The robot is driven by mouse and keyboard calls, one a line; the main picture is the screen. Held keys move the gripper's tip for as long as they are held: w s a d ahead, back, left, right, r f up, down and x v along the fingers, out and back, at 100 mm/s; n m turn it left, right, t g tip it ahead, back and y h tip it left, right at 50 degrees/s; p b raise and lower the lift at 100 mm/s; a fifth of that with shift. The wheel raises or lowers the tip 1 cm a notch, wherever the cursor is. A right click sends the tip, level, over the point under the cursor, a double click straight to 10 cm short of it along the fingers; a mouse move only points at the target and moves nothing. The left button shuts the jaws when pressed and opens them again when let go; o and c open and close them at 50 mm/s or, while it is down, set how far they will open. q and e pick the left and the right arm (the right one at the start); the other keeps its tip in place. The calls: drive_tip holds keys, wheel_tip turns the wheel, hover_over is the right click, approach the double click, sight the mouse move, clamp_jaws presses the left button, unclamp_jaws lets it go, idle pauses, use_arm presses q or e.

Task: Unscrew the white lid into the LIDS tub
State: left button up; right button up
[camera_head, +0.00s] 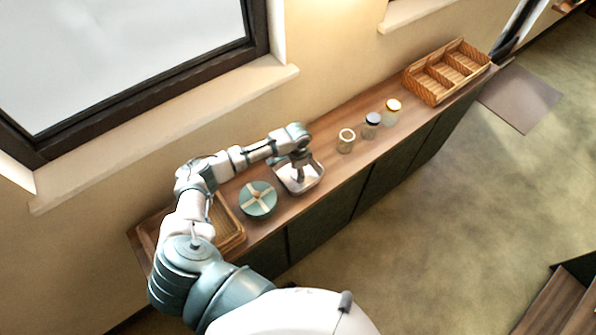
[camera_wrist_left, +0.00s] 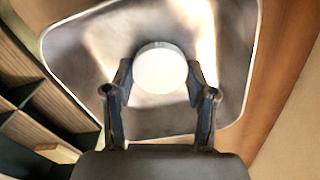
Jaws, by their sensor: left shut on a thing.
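My left gripper (camera_head: 299,170) reaches over a shallow metallic tub (camera_head: 313,183) on the wooden counter. In the left wrist view my left gripper (camera_wrist_left: 160,80) is shut on a round white lid (camera_wrist_left: 158,68), held between the two fingertips. The tub (camera_wrist_left: 232,60) fills the view behind the lid; its label does not show. In the head view the lid is hidden by the gripper. A jar with an open-looking pale top (camera_head: 346,141) stands to the right of the tub. My right gripper is not in view.
A dark-lidded jar (camera_head: 371,124) and a yellow-lidded jar (camera_head: 391,111) stand farther right. A wicker divided tray (camera_head: 432,98) sits at the far end. A teal round box (camera_head: 258,199) and a wicker basket (camera_head: 238,237) stand left of the tub. The wall runs behind the counter.

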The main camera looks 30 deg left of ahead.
use_arm(q)
drive_tip(key=shift+f, duration=0.35)
drive_tip(key=o, duration=1.3)
wheel_tip(320, 180, up, 12)
drive_tip(key=b, duration=0.1)
